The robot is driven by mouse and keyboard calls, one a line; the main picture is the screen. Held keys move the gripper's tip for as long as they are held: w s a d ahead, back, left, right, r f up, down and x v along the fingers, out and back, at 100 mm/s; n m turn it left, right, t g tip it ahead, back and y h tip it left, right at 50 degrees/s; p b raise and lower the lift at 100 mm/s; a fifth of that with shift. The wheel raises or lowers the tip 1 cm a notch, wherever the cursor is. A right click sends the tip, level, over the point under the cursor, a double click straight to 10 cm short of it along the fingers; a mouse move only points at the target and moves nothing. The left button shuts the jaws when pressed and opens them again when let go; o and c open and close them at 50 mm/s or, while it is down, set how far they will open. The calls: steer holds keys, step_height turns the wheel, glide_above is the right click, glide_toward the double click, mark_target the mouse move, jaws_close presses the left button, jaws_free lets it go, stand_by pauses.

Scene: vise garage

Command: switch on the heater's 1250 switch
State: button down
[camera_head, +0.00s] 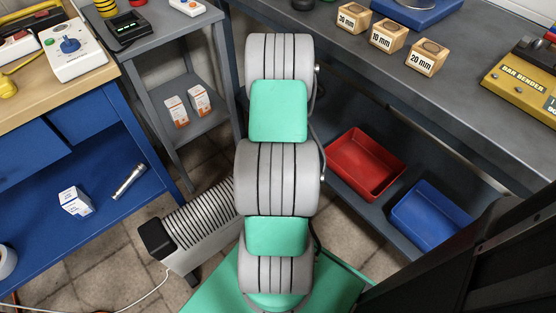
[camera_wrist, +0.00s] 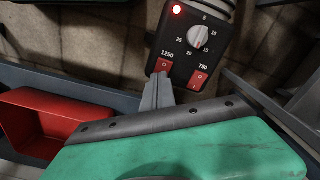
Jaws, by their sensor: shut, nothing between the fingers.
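The heater (camera_head: 203,214) is a white ribbed radiator with a black end, standing on the floor at lower left in the head view. The 1250 switch (camera_wrist: 165,65) is the left one and the 750 switch (camera_wrist: 198,79) the right one. My gripper (camera_wrist: 162,78) is shut and empty. Its tips are at the lower edge of the 1250 switch; whether they touch is unclear. In the head view my arm hides the gripper.
A blue workbench (camera_head: 60,165) stands left of the heater and a grey shelf unit (camera_head: 180,130) behind it. A grey bench at right holds a red bin (camera_head: 366,163) and a blue bin (camera_head: 430,215) on its lower shelf. A white cable (camera_head: 150,292) runs along the floor.

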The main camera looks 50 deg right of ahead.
step_height(320, 180, up, 6)
steer(key=p, duration=0.4)
steer(key=shift+r, duration=0.1)
steer(key=w+a+r+n+p, duration=0.2)
steer(key=w+a+r+p, duration=0.15)
steer(key=a+r, duration=0.45)
steer(key=w+a+r+n+t+p, duration=0.1)
steer(key=w+a+r+n+p, duration=0.3)
steer(key=r, duration=0.8)
steer(key=w+a+r+n+p, duration=0.1)
steer(key=w+a+r+p, duration=0.1)
steer(key=a+r+p, duration=0.6)
steer(key=s+a+r+n+t+p, duration=0.1)
steer(key=s+a+r+n+p, duration=0.2)
steer(key=a+r, duration=0.5)
steer(key=s+a+r+n+t+p, duration=0.1)
steer(key=s+a+r+n+p, duration=0.3)
steer(key=a+r, duration=0.4)
step_height(320, 180, up, 4)
steer(key=shift+a+r+n, duration=0.1)
steer(key=shift+a+n, duration=0.25)
steer(key=shift+n, duration=0.05)
